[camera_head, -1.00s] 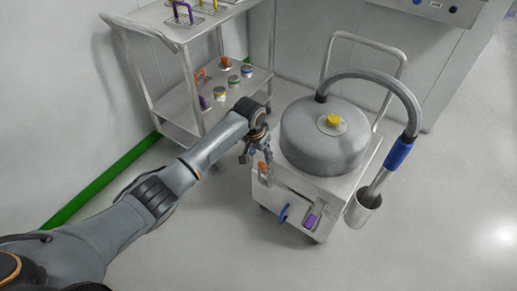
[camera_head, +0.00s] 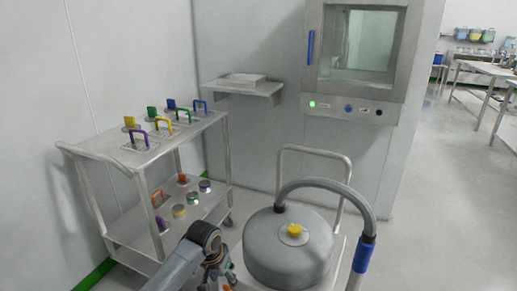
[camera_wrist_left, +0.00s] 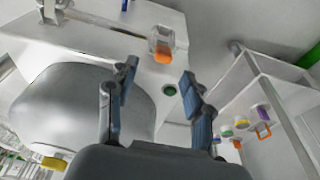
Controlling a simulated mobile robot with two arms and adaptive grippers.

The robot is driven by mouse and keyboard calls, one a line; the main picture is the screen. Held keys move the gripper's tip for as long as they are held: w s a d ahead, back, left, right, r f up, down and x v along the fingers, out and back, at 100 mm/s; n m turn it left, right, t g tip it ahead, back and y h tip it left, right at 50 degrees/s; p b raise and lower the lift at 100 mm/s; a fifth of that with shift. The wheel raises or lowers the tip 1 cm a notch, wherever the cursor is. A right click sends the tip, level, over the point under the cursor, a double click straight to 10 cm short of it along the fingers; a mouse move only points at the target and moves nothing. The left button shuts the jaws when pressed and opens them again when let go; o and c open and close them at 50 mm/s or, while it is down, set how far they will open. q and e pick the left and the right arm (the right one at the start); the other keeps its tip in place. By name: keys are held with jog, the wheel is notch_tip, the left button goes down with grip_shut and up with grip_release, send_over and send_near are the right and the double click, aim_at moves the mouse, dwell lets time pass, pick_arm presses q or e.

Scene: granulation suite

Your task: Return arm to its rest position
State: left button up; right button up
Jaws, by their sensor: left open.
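My left gripper (camera_head: 218,272) shows at the bottom of the head view, between the shelf cart and the round grey vessel. In the left wrist view its two fingers (camera_wrist_left: 158,92) are spread apart with nothing between them. My right gripper is in neither view.
The shelf cart (camera_head: 150,160) stands at left, with coloured handles on top and small containers below. A hose with a blue grip (camera_head: 363,254) arches right of the vessel. A windowed wall cabinet (camera_head: 360,60) and small shelf (camera_head: 243,86) are behind. Open floor (camera_head: 440,200) lies at right.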

pick_arm(q)
jog(key=s+a+f+n, duration=0.1)
jog(key=s+a+f, duration=0.1)
jog(key=s+f, duration=0.95)
jog(key=s+a+f+n, duration=0.1)
jog(key=s+a+f, duration=0.1)
jog(key=s+f, duration=0.9)
jog(key=s+a+f+p, duration=0.1)
jog(key=s+a+p, duration=0.2)
jog(key=s+p, duration=0.5)
jog(key=s+a+f+g+y+p, duration=0.1)
jog(key=s+a+p, duration=0.2)
jog(key=s+p, duration=0.6)
jog(key=s, duration=1.2)
jog(key=shift+s+a+f, duration=0.25)
jog(key=shift+s+f, duration=0.05)
jog(key=shift+s, duration=0.1)
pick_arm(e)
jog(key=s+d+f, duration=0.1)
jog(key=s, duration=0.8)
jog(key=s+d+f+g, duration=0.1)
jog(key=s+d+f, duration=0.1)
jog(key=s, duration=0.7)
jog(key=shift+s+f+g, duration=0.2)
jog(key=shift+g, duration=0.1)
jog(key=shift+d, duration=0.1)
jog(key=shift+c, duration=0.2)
